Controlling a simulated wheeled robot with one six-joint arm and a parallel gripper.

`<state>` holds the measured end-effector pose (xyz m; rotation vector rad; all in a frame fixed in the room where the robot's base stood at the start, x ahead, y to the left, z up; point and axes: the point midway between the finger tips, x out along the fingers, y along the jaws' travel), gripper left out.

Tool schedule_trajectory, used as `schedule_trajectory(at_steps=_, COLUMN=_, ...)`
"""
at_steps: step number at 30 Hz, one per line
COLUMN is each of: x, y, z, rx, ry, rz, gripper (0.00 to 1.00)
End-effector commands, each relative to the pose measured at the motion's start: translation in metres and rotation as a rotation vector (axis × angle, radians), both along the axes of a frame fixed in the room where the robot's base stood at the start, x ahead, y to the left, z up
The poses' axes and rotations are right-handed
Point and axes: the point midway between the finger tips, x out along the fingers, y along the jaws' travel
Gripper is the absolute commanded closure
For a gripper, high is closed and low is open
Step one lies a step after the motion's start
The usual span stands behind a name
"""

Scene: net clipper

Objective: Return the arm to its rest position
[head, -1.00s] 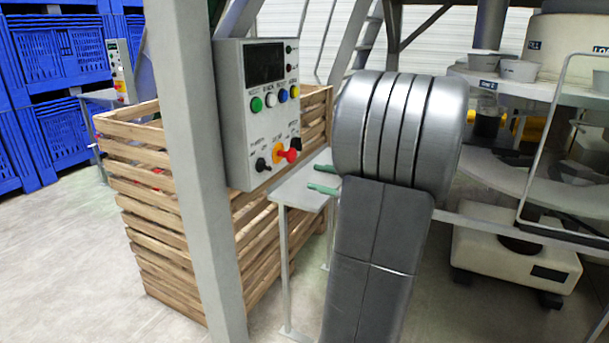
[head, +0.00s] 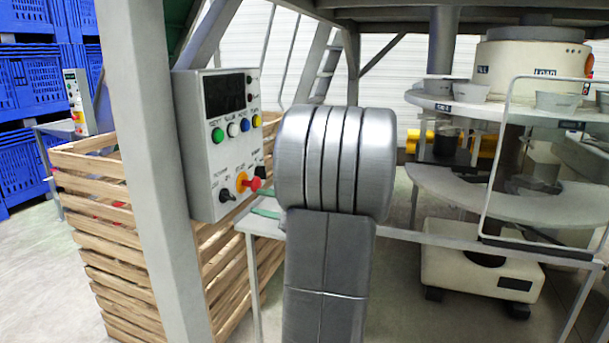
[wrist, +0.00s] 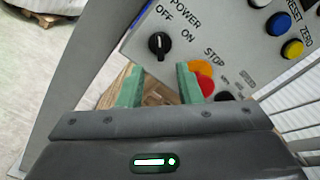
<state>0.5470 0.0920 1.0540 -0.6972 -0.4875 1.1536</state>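My gripper (wrist: 157,80) shows two green fingers standing apart with nothing between them, so it is open. In the head view its green fingers (head: 265,203) show just below and right of the control box (head: 204,157), partly hidden by my grey arm. The wrist view looks past the fingers at the lower part of the panel (wrist: 209,35). The black power knob (wrist: 159,44) is above the fingers, between the OFF and ON labels. The red stop button (wrist: 203,84) is partly covered by the right finger. I cannot tell whether the fingers touch the panel.
A grey post (head: 145,150) stands left of the control box. A slatted wooden crate (head: 110,255) is behind it. Blue crates (head: 30,110) are stacked at the far left. A round machine with cups (head: 500,100) and a metal rail stand at the right. Floor is open at lower left.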

Motion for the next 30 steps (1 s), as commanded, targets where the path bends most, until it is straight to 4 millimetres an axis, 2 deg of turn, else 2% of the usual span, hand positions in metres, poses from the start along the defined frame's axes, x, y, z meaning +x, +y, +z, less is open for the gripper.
schedule_trajectory(at_steps=1, x=0.003, y=0.011, z=0.000, rx=0.001, ry=0.000, rz=0.005, gripper=0.68)
schedule_trajectory(at_steps=6, x=0.013, y=0.039, z=0.000, rx=0.001, ry=0.000, rz=0.004, gripper=0.68)
schedule_trajectory(at_steps=12, x=0.022, y=0.062, z=0.000, rx=0.001, ry=0.000, rz=0.001, gripper=0.68)
schedule_trajectory(at_steps=17, x=0.025, y=0.070, z=0.000, rx=0.001, ry=0.001, rz=0.001, gripper=0.68)
schedule_trajectory(at_steps=30, x=0.024, y=0.065, z=0.000, rx=0.003, ry=0.004, rz=-0.001, gripper=0.68)
